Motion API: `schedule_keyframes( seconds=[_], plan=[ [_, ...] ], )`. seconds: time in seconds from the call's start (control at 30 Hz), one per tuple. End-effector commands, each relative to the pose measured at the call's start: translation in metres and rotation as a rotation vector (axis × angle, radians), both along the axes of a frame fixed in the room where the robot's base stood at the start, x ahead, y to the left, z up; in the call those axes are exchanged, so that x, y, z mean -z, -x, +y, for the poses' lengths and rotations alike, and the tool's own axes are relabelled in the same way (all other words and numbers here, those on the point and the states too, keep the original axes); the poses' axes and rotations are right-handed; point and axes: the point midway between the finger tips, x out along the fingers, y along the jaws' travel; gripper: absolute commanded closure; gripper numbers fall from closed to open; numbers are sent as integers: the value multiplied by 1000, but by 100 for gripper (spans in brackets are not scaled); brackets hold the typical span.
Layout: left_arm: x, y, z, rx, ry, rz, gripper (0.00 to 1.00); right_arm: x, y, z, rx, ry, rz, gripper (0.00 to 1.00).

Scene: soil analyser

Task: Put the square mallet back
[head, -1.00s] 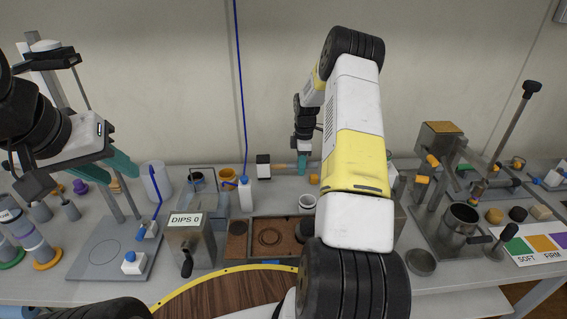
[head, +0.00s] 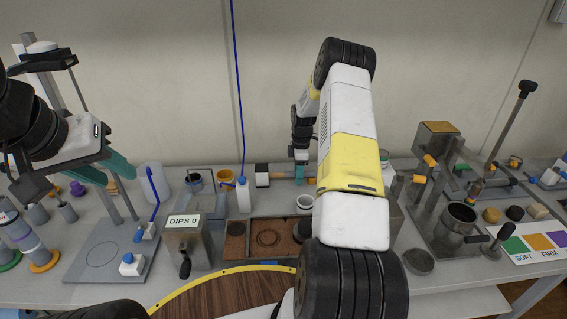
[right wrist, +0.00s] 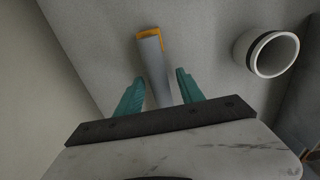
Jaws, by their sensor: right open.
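The square mallet lies on the bench at the back, its black-and-white block head (head: 262,175) to the left and its wooden handle (head: 284,176) pointing right. My right gripper (head: 300,173) is at the handle's right end. In the right wrist view my right gripper (right wrist: 160,95) is open, its teal fingers either side of a grey bar with an orange end (right wrist: 152,55). Whether this bar is the mallet's handle end I cannot tell. My left gripper (head: 108,172) hangs over the left of the bench; its finger gap is unclear.
A blue-capped white bottle (head: 243,195) and a DIPS box (head: 185,240) stand to the left. A metal press (head: 437,175) stands right.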

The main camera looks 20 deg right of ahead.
Motion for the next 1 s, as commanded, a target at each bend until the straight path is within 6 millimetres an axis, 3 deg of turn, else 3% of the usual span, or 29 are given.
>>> schedule_keyframes(
  seconds=[0.17, 0.5, 0.77, 0.87, 1.0],
  plan=[
    [0, 0, 0, 0, 0, 0, 64, -24, -1, -1, 1, 1, -4, 55],
    [0, 0, 0, 0, 0, 0, 64, -94, 0, -4, 1, 1, -4, 55],
    [0, 0, 0, 0, 0, 0, 64, -124, 2, -2, 10, 2, -7, 55],
    [0, 0, 0, 0, 0, 0, 64, -152, 7, 8, 57, 7, -30, 55],
    [0, 0, 0, 0, 0, 0, 64, -217, 31, 37, 196, 6, -93, 55]
  ],
)
